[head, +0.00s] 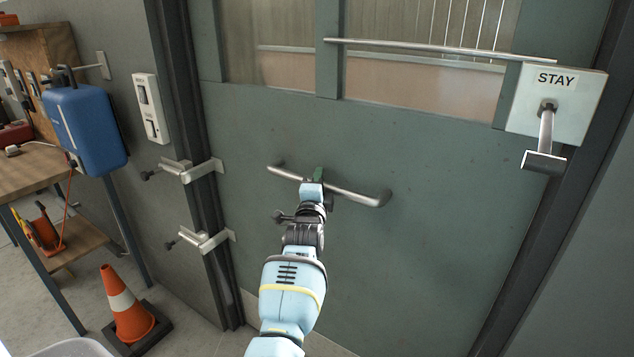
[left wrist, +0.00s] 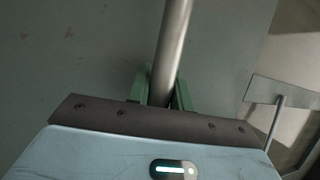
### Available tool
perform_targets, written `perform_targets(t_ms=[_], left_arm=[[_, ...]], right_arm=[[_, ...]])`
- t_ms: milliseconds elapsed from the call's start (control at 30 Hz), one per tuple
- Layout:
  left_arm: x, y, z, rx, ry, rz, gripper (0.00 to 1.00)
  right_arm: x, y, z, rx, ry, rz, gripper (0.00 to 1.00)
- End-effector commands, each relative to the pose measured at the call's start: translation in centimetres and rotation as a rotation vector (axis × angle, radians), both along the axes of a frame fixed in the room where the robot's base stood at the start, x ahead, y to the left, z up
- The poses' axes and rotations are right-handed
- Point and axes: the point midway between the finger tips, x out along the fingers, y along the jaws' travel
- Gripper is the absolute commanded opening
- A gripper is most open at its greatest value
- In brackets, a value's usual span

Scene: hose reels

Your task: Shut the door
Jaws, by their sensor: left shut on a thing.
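The grey-green door (head: 430,240) fills the middle of the head view, with glass panes in its upper part. A metal bar handle (head: 365,197) runs across its face. My left gripper (head: 317,178) is shut on this handle, near its middle. In the left wrist view the green fingers of the left gripper (left wrist: 165,88) stand on either side of the handle bar (left wrist: 174,45). At the door's right edge is a white box marked STAY (head: 580,105) with a metal lever (head: 545,140). Whether the door is fully in its frame cannot be told. My right gripper is not in view.
Two metal latches, an upper (head: 182,170) and a lower (head: 205,240), sit at the door's left edge. A traffic cone (head: 128,305) stands on the floor by the workbench (head: 45,172).

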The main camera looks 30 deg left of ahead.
Motion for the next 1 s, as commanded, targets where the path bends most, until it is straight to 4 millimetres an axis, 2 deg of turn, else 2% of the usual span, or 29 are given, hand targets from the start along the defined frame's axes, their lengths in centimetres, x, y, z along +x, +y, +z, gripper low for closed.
perform_targets(t_ms=[467,500,633,1000], left_arm=[[-0.16,-0.09,-0.54,0.000,0.007,0.007,0.00],[-0.16,-0.09,-0.56,-0.001,0.008,0.007,0.24],[-0.14,-0.07,-0.50,0.000,0.007,0.007,0.41],[-0.38,-0.15,-0.31,0.000,0.004,0.007,0.43]], right_arm=[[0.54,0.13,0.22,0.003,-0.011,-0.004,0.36],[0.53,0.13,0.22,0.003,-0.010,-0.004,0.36],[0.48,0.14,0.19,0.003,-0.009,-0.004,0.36],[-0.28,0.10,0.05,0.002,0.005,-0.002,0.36]])
